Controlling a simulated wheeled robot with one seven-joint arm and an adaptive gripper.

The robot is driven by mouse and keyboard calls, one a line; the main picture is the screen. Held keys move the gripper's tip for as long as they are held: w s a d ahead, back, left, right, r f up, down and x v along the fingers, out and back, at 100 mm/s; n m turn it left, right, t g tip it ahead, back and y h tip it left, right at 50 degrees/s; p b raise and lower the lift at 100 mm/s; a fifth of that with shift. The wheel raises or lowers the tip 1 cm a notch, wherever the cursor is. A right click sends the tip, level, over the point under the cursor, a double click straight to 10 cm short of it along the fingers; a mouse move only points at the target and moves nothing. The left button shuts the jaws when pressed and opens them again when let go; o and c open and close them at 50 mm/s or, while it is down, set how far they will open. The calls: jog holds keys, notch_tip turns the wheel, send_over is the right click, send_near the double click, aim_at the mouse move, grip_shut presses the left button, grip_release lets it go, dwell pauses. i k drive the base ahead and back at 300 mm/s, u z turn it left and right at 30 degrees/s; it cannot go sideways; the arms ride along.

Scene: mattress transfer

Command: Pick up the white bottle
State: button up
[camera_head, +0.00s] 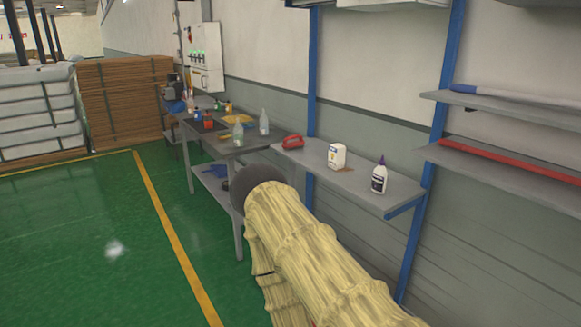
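A white bottle (379,180) with a dark label and a dark purple pointed cap stands upright near the right end of a grey wall shelf (358,187). A white, box-like container (337,157) with a blue-marked label stands to its left on the same shelf. My arm, in a tan wrinkled cover, reaches up from the bottom edge in front of the shelf's left part. It ends in a dark round part left of the shelf. My gripper's fingers do not show. No contact between my arm and the bottle is visible.
A red tool-like object (293,142) lies on the shelf's left end. A grey workbench (222,148) with clear bottles and small items stands farther left. Blue posts (435,130) and higher shelves (510,110) are at right. Green floor (80,240) is open at left.

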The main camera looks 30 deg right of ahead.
aim_at(379, 177)
jog(key=u, duration=0.25)
jog(key=i, duration=1.55)
jog(key=z, duration=0.65)
jog(key=i, duration=1)
jog(key=z, duration=0.95)
